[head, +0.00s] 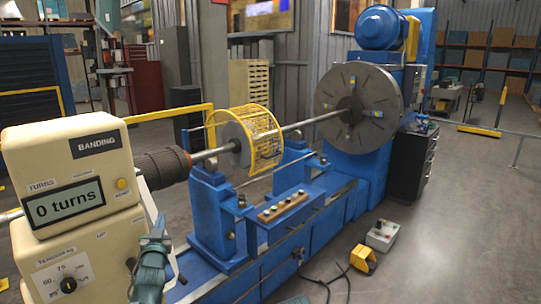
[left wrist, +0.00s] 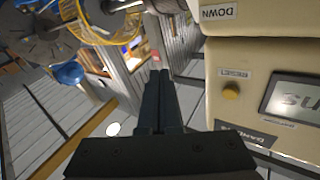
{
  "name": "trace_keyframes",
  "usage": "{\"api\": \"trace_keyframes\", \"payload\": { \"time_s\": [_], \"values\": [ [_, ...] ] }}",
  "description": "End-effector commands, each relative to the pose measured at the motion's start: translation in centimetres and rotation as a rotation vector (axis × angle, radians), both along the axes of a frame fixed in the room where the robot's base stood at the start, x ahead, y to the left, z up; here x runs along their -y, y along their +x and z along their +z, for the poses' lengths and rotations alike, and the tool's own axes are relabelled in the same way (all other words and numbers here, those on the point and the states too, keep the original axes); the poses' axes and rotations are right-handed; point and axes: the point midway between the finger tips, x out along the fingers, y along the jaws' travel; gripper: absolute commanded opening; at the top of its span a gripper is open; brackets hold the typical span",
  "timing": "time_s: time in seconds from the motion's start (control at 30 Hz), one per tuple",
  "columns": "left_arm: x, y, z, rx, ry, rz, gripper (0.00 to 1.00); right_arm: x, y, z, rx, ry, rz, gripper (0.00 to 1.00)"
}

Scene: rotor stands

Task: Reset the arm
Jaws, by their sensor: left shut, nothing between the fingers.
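My left gripper (head: 158,222) is low in the head view, close to the right side of the cream banding control box (head: 80,180). In the left wrist view its two dark fingers (left wrist: 160,75) are together, with nothing between them. The same box fills the right of that view, tilted, with its yellow button (left wrist: 231,91) and display (left wrist: 300,100). The gripper appears apart from the box. The display (head: 65,204) reads "0 turns" in the head view.
The blue lathe bed (head: 290,225) runs away to the right. It carries a rotor in a yellow cage (head: 262,118) and a large round faceplate (head: 357,108). A yellow pedal (head: 363,259) and a grey button box (head: 381,236) are on the floor.

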Motion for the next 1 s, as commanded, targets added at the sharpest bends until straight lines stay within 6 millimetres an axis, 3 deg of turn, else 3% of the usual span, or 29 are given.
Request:
{"api": "trace_keyframes", "payload": {
  "time_s": [0.03,0.17,0.27,0.37,0.5,0.63,0.8,0.9,1.0],
  "values": [
    [2.6,0.1,-3.3,-0.096,-0.030,-0.012,0.00,0.0,0.0,-1.1,0.000,0.000,0.001,0.50],
    [8.2,-0.7,-10.7,-0.371,-0.096,-0.030,0.00,0.0,0.0,-2.3,0.000,-0.001,0.002,0.50],
    [12.7,-2.8,-16.0,-0.588,-0.125,-0.055,0.00,0.0,0.0,-3.2,0.000,-0.001,0.003,0.50],
    [17.1,-6.1,-20.9,-0.805,-0.136,-0.084,0.00,0.0,0.0,-4.1,0.000,-0.001,0.004,0.50],
    [22.7,-12.4,-26.5,-1.114,-0.120,-0.132,0.00,0.0,0.0,-5.3,0.000,-0.001,0.006,0.50],
    [26.6,-18.9,-29.8,-1.373,-0.081,-0.174,0.00,0.0,0.0,-6.3,0.000,-0.002,0.007,0.50],
    [29.3,-25.5,-31.6,-1.620,-0.023,-0.210,0.00,0.0,0.0,-7.1,0.000,-0.002,0.008,0.50],
    [29.9,-27.7,-31.9,-1.700,0.000,-0.219,0.00,0.0,0.0,-7.3,0.000,-0.002,0.008,0.50],
    [30.2,-28.7,-31.9,-1.736,0.011,-0.223,0.00,0.0,0.0,-7.3,0.000,-0.002,0.008,0.50]
  ]
}}
